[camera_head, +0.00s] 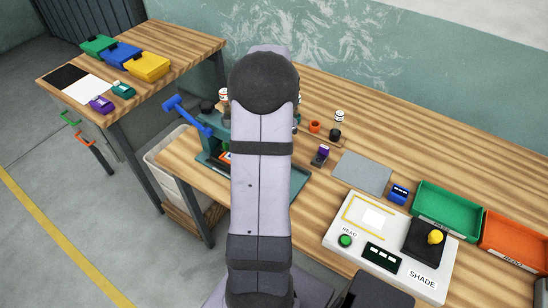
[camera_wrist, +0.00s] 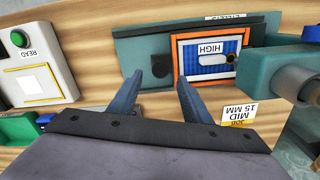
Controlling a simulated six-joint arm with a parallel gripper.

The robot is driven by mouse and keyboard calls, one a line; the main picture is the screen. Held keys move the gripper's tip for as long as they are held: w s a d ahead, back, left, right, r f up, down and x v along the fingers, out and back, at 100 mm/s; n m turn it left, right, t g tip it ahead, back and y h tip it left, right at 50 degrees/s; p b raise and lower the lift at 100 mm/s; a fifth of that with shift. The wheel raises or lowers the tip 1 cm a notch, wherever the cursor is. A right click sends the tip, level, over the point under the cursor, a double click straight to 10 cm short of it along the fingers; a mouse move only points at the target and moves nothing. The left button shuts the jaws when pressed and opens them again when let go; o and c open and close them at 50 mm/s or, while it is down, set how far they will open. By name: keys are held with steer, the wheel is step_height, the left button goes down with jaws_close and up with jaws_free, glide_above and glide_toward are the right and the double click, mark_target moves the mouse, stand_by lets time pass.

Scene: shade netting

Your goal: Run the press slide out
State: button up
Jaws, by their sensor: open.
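The teal press (camera_head: 300,184) stands on the wooden bench, mostly hidden behind my arm in the head view. Its blue lever (camera_head: 186,114) sticks out to the left. In the wrist view, its flat teal slide bed (camera_wrist: 140,48) carries an orange-rimmed frame (camera_wrist: 176,62) with blue netting. A white HIGH label (camera_wrist: 211,48) and a small pale tab (camera_wrist: 217,58) show on it. The teal press body (camera_wrist: 262,75) is at the right. My gripper (camera_wrist: 171,76) is open and empty, with its fingertips over the near edge of the bed. Contact cannot be told.
A job card (camera_wrist: 240,112) reads MID 15 MM beside the press. The SHADE reader (camera_head: 335,240) stands on the right, near a grey mat (camera_head: 362,173), a green tray (camera_head: 447,211) and an orange tray (camera_head: 515,240). A side table (camera_head: 190,48) holds coloured boxes.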

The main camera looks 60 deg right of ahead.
steer(key=shift+f+p, duration=0.6)
steer(key=shift+f, duration=1.8)
jaws_close()
steer(key=s, duration=1.2)
steer(key=shift+s, duration=0.15)
